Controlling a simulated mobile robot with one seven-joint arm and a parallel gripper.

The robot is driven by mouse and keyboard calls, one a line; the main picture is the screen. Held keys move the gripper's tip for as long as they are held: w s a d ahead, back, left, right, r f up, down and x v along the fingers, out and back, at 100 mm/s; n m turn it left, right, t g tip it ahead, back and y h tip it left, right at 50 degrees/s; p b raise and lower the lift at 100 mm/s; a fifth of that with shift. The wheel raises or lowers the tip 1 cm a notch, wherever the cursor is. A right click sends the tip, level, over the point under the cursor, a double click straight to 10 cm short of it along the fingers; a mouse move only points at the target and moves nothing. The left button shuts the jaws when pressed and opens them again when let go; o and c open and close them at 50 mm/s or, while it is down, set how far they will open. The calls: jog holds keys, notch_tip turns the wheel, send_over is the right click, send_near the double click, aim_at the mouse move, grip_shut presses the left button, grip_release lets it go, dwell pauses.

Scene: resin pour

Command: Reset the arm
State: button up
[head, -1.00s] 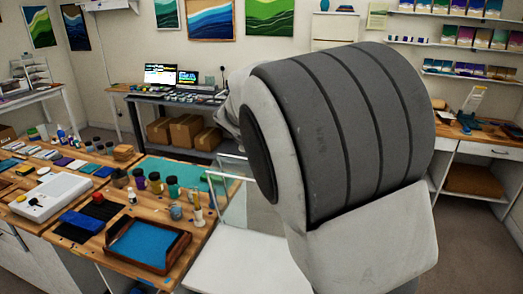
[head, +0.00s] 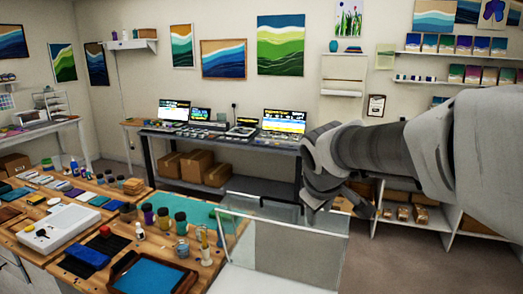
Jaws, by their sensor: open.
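My arm reaches in from the right edge of the head view. My gripper (head: 340,207) hangs at its end near the middle of the picture, with its fingers pointing down. The fingers look apart, and nothing shows between them. In the picture it is just above and right of a clear-walled box (head: 283,243), in front of the back wall. I cannot tell how far it is from the box.
A wooden workbench (head: 213,256) at lower left holds a blue-filled tray (head: 154,273), several dark jars (head: 181,223) and a white device (head: 53,228). A desk with screens (head: 283,121) stands at the back. Shelves (head: 410,205) stand at right.

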jog(key=s+d+f+m+g+y, duration=0.1)
jog(key=s+f+m, duration=0.2)
jog(key=s, duration=1.9)
jog(key=m, duration=0.4)
jog(key=shift+s+d+y, duration=0.25)
jog(key=shift+d+y, duration=0.05)
